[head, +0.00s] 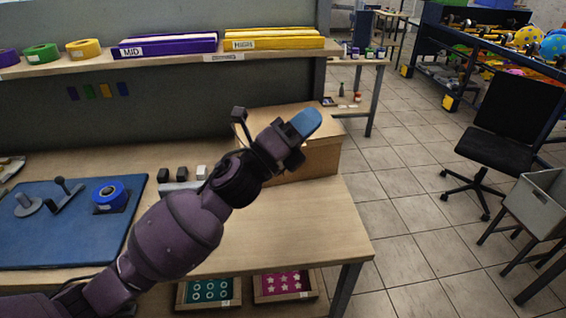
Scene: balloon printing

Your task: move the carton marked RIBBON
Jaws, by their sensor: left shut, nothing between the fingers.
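A brown cardboard carton (322,158) stands at the far right end of the wooden workbench, against the back panel. I see no RIBBON marking on the parts of it that show. My left arm reaches across the bench from the lower left, and my left gripper (306,123), with a blue tip, is shut and empty. In the picture it overlaps the carton's top and front and hides part of both. I cannot tell whether it touches the carton. My right gripper is not in view.
The bench (305,215) is bare in front of the carton. A blue mat (50,240) with tools and a blue tape roll (110,195) lies at left. A shelf (180,58) overhangs the back. A black chair (505,130) and grey bin (540,205) stand at right.

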